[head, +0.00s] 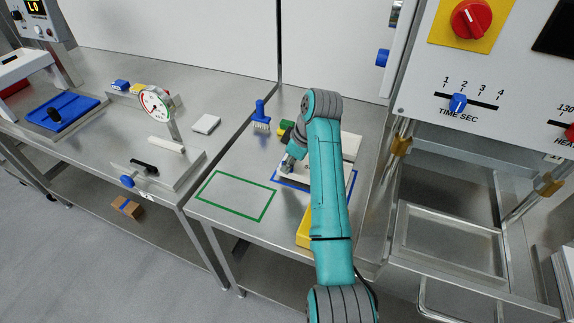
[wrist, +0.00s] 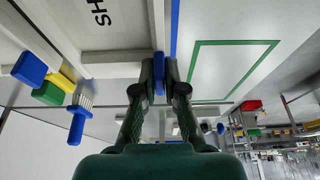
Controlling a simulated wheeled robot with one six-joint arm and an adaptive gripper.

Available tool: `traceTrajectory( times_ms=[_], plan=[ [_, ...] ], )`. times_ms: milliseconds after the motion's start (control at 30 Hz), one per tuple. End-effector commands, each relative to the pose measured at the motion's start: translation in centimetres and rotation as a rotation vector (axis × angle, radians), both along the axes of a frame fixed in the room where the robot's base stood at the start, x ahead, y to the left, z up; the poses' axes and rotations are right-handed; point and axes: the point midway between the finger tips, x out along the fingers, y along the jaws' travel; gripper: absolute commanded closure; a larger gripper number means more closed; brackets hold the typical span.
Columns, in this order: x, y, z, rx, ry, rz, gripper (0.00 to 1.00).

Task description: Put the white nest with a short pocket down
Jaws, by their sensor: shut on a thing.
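The white nest (head: 286,174) is partly hidden behind my arm in the head view, at the blue outline (head: 279,182) on the right-hand steel table. In the wrist view the white nest (wrist: 115,22) fills the upper left, with the letters "SH" showing. Its blue grip (wrist: 159,64) sits between my fingertips. My gripper (wrist: 159,74) is shut on that grip; in the head view my gripper (head: 290,163) is at the nest's left side. I cannot tell whether the nest touches the table, and its pocket is not clear to see.
An empty green outline (head: 236,177) lies left of the nest. A blue brush (head: 260,118) and green and yellow blocks (head: 285,127) are behind. A yellow thing (head: 303,230) is partly hidden by my arm. A control panel (head: 490,70) stands at the right. The left table holds a dial gauge (head: 155,104).

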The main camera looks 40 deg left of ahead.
Motion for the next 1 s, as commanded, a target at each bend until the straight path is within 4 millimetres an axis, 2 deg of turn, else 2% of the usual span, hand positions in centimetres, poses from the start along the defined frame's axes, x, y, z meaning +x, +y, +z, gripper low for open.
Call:
traceTrajectory(
  times_ms=[100,367,400,500,833,1000],
  plan=[
    [-0.1,-0.3,-1.1,0.0,-0.001,0.002,1.0],
    [-0.1,-0.3,-1.2,0.0,-0.001,0.002,1.0],
    [-0.1,-0.3,-1.3,0.0,0.0,0.002,0.88],
    [-0.1,-0.3,-1.3,0.0,-0.001,0.002,0.65],
    [-0.1,-0.3,-1.1,0.0,-0.001,0.002,0.65],
    [0.1,0.0,0.4,0.001,-0.001,0.001,0.65]
  ],
)
